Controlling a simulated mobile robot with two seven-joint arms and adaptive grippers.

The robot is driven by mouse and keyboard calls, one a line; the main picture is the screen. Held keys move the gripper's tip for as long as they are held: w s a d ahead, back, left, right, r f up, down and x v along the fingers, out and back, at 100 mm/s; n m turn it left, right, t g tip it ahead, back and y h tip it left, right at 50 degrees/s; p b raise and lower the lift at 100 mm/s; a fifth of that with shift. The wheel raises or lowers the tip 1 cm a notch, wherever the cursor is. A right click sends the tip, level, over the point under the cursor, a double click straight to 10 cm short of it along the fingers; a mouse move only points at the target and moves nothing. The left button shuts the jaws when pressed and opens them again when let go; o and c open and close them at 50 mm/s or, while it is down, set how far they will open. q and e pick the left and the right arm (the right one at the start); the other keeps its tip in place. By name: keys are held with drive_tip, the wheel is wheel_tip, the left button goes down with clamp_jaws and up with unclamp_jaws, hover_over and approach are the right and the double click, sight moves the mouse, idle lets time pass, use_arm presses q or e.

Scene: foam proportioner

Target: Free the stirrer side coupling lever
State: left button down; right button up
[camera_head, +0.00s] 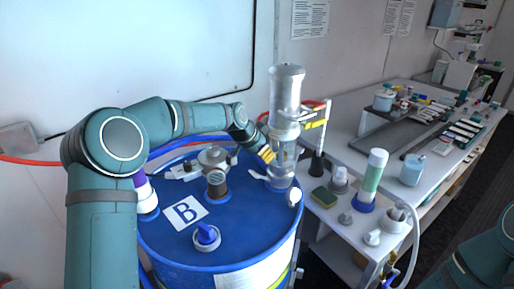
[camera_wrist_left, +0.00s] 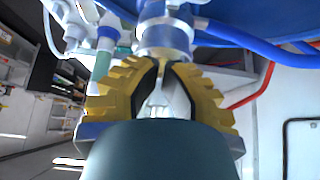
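The stirrer, a clear and grey upright cylinder (camera_head: 285,95), stands on the blue drum (camera_head: 240,235). A pale lever (camera_head: 257,175) sticks out low on its left side. My left gripper (camera_head: 267,154), with yellow fingers, is at the stirrer's lower left, just above that lever. In the left wrist view, the ribbed yellow fingers of the left gripper (camera_wrist_left: 162,66) converge just at the grey coupling body (camera_wrist_left: 165,35). A pale, lever-like piece (camera_wrist_left: 160,98) shows between them. I cannot tell whether the fingers touch or clasp it. My right gripper is out of view.
A side table (camera_head: 330,215) at right carries a green-and-white tube (camera_head: 374,172), a sponge (camera_head: 324,197) and fittings. A wall stands close behind.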

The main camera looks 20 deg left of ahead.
sight(254, 175)
use_arm(q)
drive_tip(key=shift+s+a+f, duration=0.2)
drive_tip(key=shift+s+f, duration=0.05)
drive_tip(key=shift+f, duration=0.4)
drive_tip(key=shift+s+a+f, duration=0.2)
drive_tip(key=shift+s+f, duration=0.1)
drive_tip(key=shift+f, duration=0.3)
drive_tip(key=shift+s+a+f, duration=0.2)
drive_tip(key=shift+s+f, duration=0.05)
drive_tip(key=shift+f, duration=0.4)
drive_tip(key=shift+b, duration=0.3)
drive_tip(key=b, duration=0.2)
drive_tip(key=s+a+f+t+b, duration=0.1)
drive_tip(key=b, duration=0.2)
drive_tip(key=shift+s+f+h, duration=0.1)
drive_tip(key=shift+f+h, duration=0.2)
drive_tip(key=shift+h, duration=0.1)
drive_tip(key=shift+s+a+f+b, duration=0.3)
drive_tip(key=shift+s+b, duration=0.1)
drive_tip(key=shift+b, duration=0.2)
drive_tip(key=shift+r, duration=0.15)
drive_tip(key=shift+r+p, duration=0.5)
drive_tip(key=shift+r, duration=0.25)
